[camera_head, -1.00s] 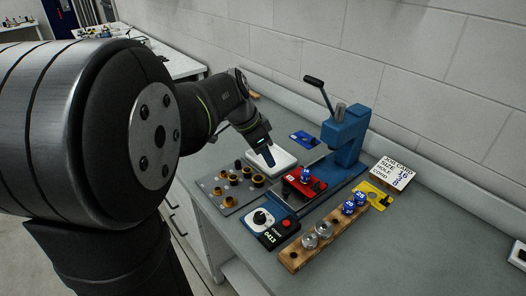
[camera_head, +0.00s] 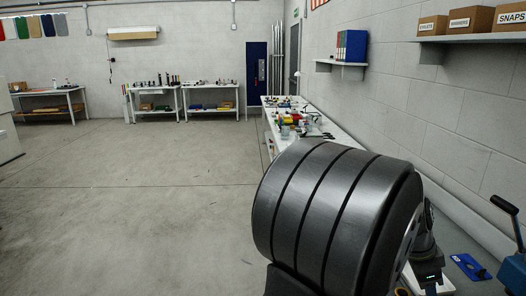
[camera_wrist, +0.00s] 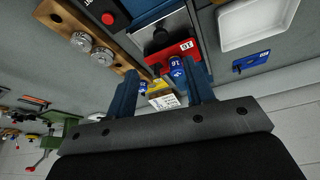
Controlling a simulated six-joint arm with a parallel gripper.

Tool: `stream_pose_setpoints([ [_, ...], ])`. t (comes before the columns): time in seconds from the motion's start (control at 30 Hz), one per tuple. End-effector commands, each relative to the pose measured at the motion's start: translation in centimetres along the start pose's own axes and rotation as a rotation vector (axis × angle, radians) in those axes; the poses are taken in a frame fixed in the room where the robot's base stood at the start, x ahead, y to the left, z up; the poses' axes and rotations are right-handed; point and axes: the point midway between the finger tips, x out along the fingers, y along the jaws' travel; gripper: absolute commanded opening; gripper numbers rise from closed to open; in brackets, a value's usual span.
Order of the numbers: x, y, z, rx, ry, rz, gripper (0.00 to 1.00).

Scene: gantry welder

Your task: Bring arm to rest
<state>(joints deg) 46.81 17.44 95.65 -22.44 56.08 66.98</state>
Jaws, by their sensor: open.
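My gripper (camera_wrist: 160,82) shows in the wrist view with its two blue fingers spread apart and nothing held between them. Beyond the fingertips are a red block (camera_wrist: 176,50), a blue piece marked 16 (camera_wrist: 177,66) and a yellow card (camera_wrist: 160,96). The fingers appear apart from these things. In the head view my arm fills the lower right, and its big dark joint hides much of the bench there. The fingertips cannot be made out in that view.
A blue press (camera_head: 514,270) and a blue card (camera_head: 467,266) show at the head view's right edge. A wooden rack (camera_wrist: 62,20) with metal pieces and a white tray (camera_wrist: 255,22) flank the gripper in the wrist view. Open floor (camera_head: 130,220) lies left of my arm.

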Motion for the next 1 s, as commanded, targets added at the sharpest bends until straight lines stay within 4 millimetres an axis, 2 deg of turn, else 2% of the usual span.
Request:
stream_pose_setpoints([
  [0.1,2.6,0.1,0.0,-0.001,-0.002,0.004,0.48],
  [0.5,10.1,0.1,0.0,0.0,-0.001,0.003,0.48],
  [0.7,12.1,0.0,-0.1,-0.001,0.001,0.001,0.48],
  [1.0,12.4,-0.1,-0.5,-0.001,0.002,-0.001,0.48],
])
